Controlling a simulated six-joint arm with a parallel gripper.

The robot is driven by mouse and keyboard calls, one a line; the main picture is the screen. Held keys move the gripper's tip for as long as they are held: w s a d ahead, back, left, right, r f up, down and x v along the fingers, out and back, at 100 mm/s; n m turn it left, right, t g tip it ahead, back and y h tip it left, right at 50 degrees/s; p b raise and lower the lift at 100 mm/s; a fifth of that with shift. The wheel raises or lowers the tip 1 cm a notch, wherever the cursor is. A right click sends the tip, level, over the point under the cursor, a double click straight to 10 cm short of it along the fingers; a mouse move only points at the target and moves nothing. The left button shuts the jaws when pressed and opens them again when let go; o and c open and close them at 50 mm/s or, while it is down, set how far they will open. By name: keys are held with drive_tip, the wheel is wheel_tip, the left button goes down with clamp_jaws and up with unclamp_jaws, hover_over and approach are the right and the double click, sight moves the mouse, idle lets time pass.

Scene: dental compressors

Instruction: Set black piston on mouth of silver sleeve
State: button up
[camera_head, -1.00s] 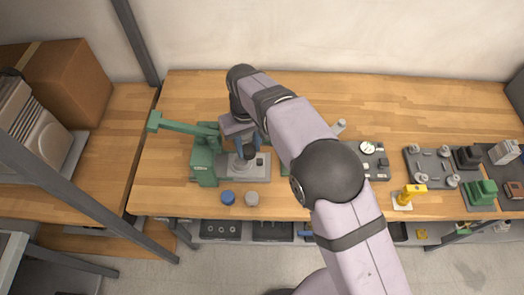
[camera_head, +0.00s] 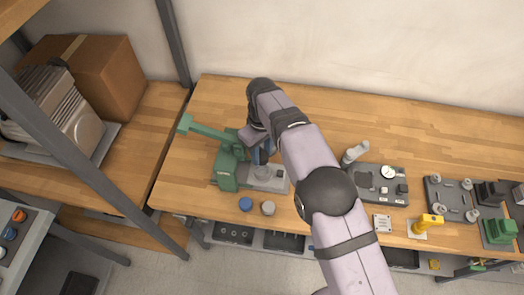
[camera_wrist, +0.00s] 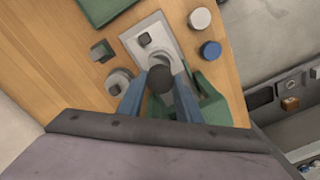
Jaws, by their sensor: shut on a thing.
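My gripper (camera_wrist: 160,84) has its two blue fingers shut on the black piston (camera_wrist: 160,77), whose round dark end shows between the fingertips in the wrist view. In the head view my gripper (camera_head: 262,152) is low over the grey base of the green press (camera_head: 227,165); the piston is hard to make out there. A silver round form, likely the silver sleeve (camera_head: 264,173), is on that base just below my fingers. The piston and fingers hide part of it in the wrist view, and I cannot tell whether piston and sleeve touch.
A blue cap (camera_head: 245,204) and a grey cap (camera_head: 268,208) stand at the table's front edge. The press's green lever (camera_head: 205,129) reaches out to the left. A dark fixture plate (camera_head: 378,185) and a yellow tool (camera_head: 426,222) are to the right.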

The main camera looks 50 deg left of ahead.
drive_tip(key=shift+f+b, duration=1.15)
drive_tip(key=shift+f, duration=0.9)
drive_tip(key=shift+f+b, duration=0.85)
drive_tip(key=shift+f, duration=0.1)
idle(1.4)
idle(0.3)
drive_tip(key=o, duration=1.5)
drive_tip(key=shift+r, duration=0.15)
drive_tip(key=shift+r+p, duration=2.2)
drive_tip(key=shift+r, duration=1.2)
drive_tip(key=shift+w, duration=0.1)
